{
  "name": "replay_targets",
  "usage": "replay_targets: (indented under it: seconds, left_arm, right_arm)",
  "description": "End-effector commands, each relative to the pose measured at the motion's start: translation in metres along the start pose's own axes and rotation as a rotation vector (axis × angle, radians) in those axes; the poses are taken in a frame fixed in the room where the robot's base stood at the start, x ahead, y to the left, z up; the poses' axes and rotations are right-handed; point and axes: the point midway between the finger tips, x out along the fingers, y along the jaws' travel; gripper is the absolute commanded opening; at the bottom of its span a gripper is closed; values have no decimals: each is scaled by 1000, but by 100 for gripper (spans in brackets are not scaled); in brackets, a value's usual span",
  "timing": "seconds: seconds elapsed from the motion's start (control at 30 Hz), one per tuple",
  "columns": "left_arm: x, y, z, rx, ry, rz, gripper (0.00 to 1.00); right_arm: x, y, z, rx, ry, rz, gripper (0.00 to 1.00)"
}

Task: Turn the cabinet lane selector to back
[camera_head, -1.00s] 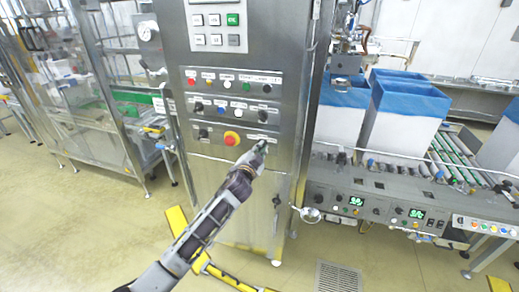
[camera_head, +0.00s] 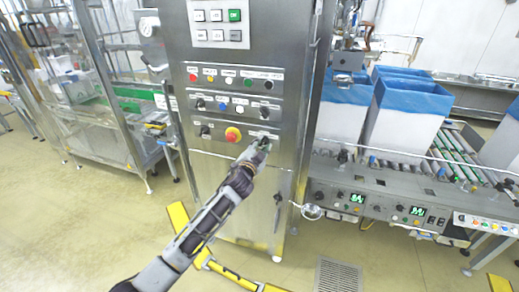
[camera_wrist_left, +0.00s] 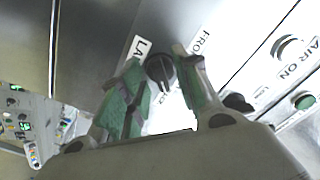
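The cabinet (camera_head: 225,165) is a tall grey metal box with rows of buttons and knobs. The lane selector is a black rotary knob (camera_wrist_left: 160,69) beside a partly hidden white label starting "LA"; another label reads "FRO". My left gripper (camera_head: 263,145) is at the right end of the lowest control row and covers the knob in the head view. In the left wrist view my left gripper (camera_wrist_left: 158,75) has its green-padded fingers apart, one on each side of the knob. I cannot tell whether the pads touch it. My right gripper is not in view.
A conveyor (camera_head: 385,185) with blue-lined boxes (camera_head: 408,110) stands at right. Yellow floor rails (camera_head: 215,268) run below.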

Motion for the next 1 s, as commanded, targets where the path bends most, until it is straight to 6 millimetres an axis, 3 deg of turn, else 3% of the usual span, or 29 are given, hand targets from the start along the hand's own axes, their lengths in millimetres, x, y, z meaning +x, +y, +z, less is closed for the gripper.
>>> replay_targets:
  seconds: [0.37,1.0]
  left_arm:
    - [-14,0,0,-1,1,0,32]
    - [-73,1,1,0,-2,1,32]
  right_arm:
    - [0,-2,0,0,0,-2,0]
    - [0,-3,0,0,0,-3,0]
